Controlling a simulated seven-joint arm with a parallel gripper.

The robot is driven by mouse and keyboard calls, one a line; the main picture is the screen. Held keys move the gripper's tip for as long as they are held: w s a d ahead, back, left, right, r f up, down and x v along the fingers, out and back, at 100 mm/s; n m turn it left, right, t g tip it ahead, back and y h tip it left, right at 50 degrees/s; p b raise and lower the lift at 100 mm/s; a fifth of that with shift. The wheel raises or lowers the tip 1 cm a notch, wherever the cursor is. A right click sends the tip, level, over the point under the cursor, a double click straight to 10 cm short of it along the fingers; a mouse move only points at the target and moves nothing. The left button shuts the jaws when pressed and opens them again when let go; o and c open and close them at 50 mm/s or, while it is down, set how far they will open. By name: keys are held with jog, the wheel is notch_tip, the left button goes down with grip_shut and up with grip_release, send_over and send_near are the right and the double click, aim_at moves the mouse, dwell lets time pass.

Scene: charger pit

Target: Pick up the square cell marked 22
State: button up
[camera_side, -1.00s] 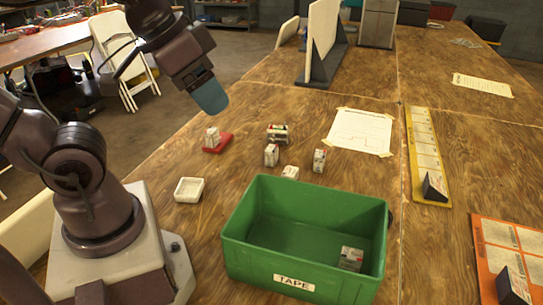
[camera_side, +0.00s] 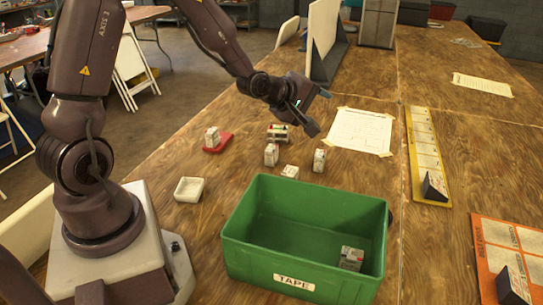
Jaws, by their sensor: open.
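Several small white block-shaped cells stand on the wooden table (camera_side: 300,95). One cell (camera_side: 271,154) stands below my gripper, one (camera_side: 319,160) to its right, and one (camera_side: 290,172) just behind the green bin. A darker, wider cell (camera_side: 278,132) lies behind them. Another cell (camera_side: 212,137) sits on a red block (camera_side: 218,144), and one (camera_side: 351,258) lies inside the green bin. The markings are too small to read, so I cannot tell which is 22. My gripper (camera_side: 312,125) is open and empty, above the table near the darker cell and the paper sheet.
A green bin (camera_side: 305,187) labelled TAPE stands in front of the cells. A taped paper sheet (camera_side: 362,130) lies at right, with a yellow strip (camera_side: 426,150) and an orange board (camera_side: 510,250) beyond. A white upright panel (camera_side: 322,35) stands behind.

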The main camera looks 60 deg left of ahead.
jog(key=w+a+f+n+t+y, duration=0.2)
jog(key=a+f+n, duration=0.25)
jog(key=n, duration=0.25)
jog(key=n+g+y, duration=0.2)
jog(key=n+y, duration=0.8)
jog(key=n, duration=1)
send_over(272, 147)
jog(key=v, duration=0.3)
notch_tip(272, 147, down, 9)
notch_tip(272, 147, down, 3)
jog(key=shift+r, duration=0.25)
notch_tip(272, 147, down, 4)
jog(key=shift+d+f, duration=0.1)
jog(key=shift+f, duration=0.05)
jog(key=shift+x, duration=1.55)
jog(key=shift+c, duration=0.3)
jog(key=c, duration=1)
